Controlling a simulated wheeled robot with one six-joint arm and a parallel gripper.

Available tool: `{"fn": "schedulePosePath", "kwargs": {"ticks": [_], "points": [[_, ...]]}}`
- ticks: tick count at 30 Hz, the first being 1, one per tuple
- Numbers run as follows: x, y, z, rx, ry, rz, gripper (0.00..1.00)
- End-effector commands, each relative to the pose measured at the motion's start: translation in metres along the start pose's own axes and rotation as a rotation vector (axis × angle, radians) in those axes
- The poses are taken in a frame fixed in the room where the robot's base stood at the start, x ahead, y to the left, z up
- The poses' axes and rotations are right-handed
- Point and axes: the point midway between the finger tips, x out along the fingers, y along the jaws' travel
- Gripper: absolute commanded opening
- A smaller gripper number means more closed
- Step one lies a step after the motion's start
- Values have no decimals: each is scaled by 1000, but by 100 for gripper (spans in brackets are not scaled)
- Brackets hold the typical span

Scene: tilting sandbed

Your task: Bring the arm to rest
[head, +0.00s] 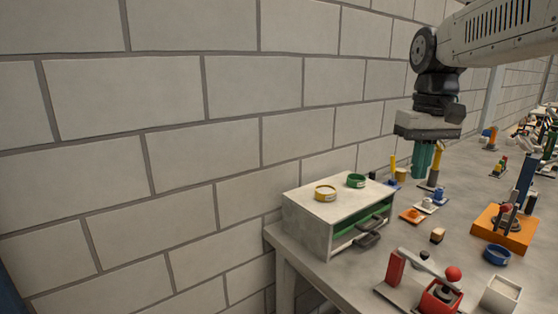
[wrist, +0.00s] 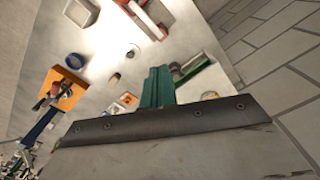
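My gripper (head: 422,174) hangs from my arm at the upper right of the head view, fingers pointing down above the grey table. Its two green fingers are side by side with no gap that I can see, and nothing shows between them. In the wrist view, the gripper (wrist: 157,75) also looks closed and empty. My arm reaches in from the right, in front of the block wall. The fingertips are apart from the things on the table.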

Motion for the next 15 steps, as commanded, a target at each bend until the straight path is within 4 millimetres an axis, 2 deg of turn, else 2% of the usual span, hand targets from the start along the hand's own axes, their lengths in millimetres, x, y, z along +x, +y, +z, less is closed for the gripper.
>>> {"fn": "schedulePosePath", "kwargs": {"ticks": [10, 13, 15], "points": [[-2, 0, -1, 10, 7, 1, 0], [16, -1, 6, 26, -14, -1, 0], [29, -3, 25, 42, -25, -2, 0]]}}
